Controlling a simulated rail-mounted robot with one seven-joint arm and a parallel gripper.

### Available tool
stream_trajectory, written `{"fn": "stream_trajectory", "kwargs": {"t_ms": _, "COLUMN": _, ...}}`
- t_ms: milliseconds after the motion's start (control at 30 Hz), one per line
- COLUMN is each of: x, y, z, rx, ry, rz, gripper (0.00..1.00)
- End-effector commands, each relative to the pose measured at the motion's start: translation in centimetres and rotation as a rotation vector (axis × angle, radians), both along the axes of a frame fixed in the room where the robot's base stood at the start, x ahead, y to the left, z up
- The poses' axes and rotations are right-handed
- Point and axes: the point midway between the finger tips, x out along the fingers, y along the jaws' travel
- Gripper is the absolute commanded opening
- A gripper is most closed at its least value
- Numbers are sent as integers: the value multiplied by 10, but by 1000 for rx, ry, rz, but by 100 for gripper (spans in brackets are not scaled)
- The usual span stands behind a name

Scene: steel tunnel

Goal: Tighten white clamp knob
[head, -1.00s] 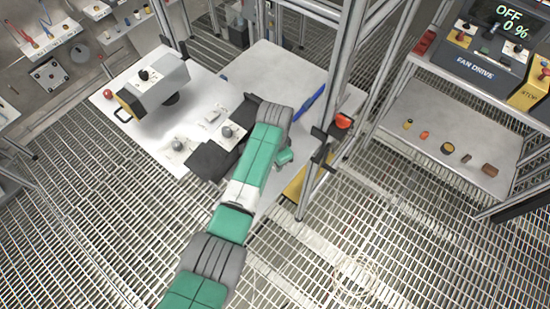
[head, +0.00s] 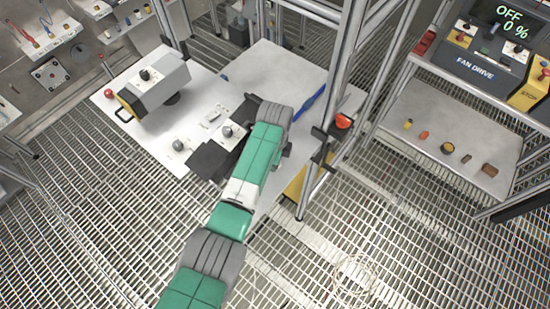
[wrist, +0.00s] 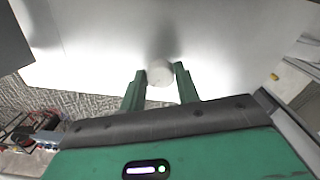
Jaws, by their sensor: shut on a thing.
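The white clamp knob (wrist: 159,73) shows in the wrist view as a small pale round piece against a bright pale surface. My gripper (wrist: 161,68) has its two green fingers on either side of the knob and is shut on it. The knob sits near the fingertips. The lower part of the clamp cannot be made out. In the head view my green and grey arm reaches over the white table and hides the gripper and the knob.
On the white table (head: 270,65) stand a grey box with a black knob (head: 155,83), small knobbed units and a dark block (head: 207,160). A metal post with a red-orange piece (head: 343,121) rises right of my arm. The fan drive panel (head: 480,60) is at the upper right.

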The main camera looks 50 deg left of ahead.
Motion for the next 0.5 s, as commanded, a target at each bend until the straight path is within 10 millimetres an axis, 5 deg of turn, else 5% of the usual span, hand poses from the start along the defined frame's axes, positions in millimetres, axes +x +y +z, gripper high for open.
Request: {"fn": "stream_trajectory", "kwargs": {"t_ms": 500, "x": 1, "y": 0, "z": 1, "rx": 1, "ry": 0, "rz": -161, "gripper": 9}}
